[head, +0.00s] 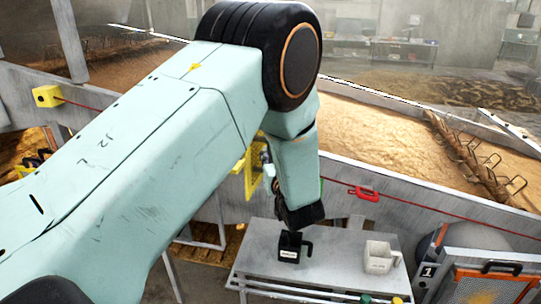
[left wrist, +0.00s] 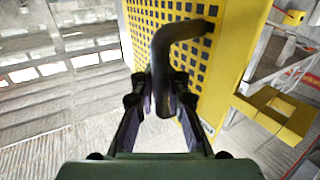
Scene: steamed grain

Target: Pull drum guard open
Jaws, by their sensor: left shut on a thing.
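The drum guard appears as a yellow perforated panel (left wrist: 228,50) in the left wrist view. A bent black handle (left wrist: 185,32) stands out from it. My left gripper (left wrist: 163,95) is shut on the lower part of this handle, with a finger on each side. In the head view, part of a yellow panel (head: 253,163) shows beside my left arm, which hides much of it. My left gripper's fingertips are hard to make out there. My right gripper is not in view.
A metal table (head: 340,262) below my arm bears a black jug (head: 291,247) and a white jug (head: 379,258). A red pull cord handle (head: 364,193) hangs along the trough wall. An orange mesh panel (head: 482,288) stands at the lower right.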

